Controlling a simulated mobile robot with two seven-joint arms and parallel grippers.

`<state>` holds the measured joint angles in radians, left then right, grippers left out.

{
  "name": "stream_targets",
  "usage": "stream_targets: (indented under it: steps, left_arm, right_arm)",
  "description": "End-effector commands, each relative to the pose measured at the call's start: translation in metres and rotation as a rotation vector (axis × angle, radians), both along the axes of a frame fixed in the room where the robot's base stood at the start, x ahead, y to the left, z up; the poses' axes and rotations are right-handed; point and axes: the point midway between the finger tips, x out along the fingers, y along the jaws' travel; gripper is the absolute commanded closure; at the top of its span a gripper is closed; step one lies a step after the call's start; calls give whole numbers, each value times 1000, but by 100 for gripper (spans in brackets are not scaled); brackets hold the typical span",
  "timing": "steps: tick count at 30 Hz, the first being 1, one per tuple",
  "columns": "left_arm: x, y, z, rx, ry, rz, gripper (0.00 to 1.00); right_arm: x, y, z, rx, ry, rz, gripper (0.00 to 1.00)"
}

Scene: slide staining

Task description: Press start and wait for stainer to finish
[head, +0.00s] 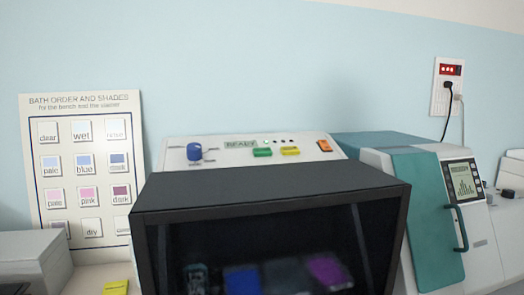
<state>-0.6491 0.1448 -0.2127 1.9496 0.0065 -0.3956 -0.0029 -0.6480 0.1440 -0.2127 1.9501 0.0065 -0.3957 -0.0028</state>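The stainer (270,193) stands in the middle, with a dark hood and a dark window on its front. Its pale top panel carries a blue knob (194,152), a display (240,144) that reads READY, a green button (262,152), a yellow button (290,150) and an orange switch (324,145). A small light beside the display glows pale green. Behind the window, blue and purple baths (328,271) show dimly. Neither of my grippers shows in the head view.
A chart (85,104) headed BATH ORDER AND SHADES stands at the left. A grey box (35,255) and a yellow item (116,288) are at the lower left. A teal and white machine (425,215) stands close at the right, below a wall outlet (448,88).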

Motion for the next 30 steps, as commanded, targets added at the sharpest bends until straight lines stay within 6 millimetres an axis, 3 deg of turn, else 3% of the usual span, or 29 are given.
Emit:
stream_targets:
  steps: [3, 15, 30]
  left_arm:
    - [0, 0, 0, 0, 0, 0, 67]
    - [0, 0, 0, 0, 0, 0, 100]
    - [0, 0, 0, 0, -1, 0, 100]
  right_arm:
    - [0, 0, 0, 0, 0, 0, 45]
    - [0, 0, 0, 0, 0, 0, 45]
    - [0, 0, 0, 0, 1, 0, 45]
